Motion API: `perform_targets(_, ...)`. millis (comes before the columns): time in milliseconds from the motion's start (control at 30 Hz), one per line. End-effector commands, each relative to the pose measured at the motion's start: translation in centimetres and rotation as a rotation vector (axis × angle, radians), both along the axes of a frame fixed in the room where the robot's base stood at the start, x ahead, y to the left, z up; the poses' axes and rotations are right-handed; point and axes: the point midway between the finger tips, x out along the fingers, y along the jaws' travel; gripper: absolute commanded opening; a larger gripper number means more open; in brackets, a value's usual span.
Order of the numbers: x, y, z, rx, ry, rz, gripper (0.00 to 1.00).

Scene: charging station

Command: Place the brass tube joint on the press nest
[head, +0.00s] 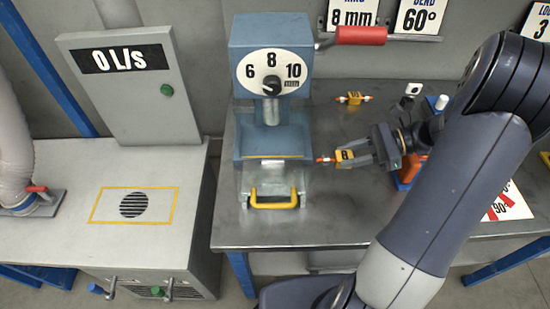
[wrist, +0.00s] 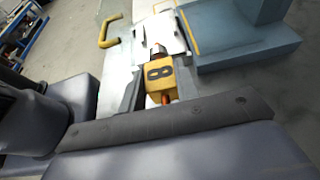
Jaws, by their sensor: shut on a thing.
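My gripper (head: 362,154) is shut on a brass tube joint (head: 345,155) marked 8, with orange-red ends. It holds the joint just right of the press. In the wrist view the joint (wrist: 160,76) sits between my fingers (wrist: 157,88), its 8 facing the camera. The blue press (head: 270,110) has a dial showing 6, 8 and 10. The press nest (head: 272,180) is a pale metal slide at its foot with a yellow handle (head: 273,202). The slide also shows beyond the joint in the wrist view (wrist: 157,32). Its seat is hard to make out.
A second 8-marked brass joint (head: 352,98) lies at the back of the grey bench (head: 330,225). A cabinet (head: 150,240) with a yellow-outlined vent stands left. The front bench is clear.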

Motion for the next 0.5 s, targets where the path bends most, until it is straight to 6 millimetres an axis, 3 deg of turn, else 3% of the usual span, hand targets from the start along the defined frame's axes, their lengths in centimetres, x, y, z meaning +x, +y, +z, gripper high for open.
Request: perform_targets(500,0.3,13.3,0.2,0.001,0.0,0.008,0.06)
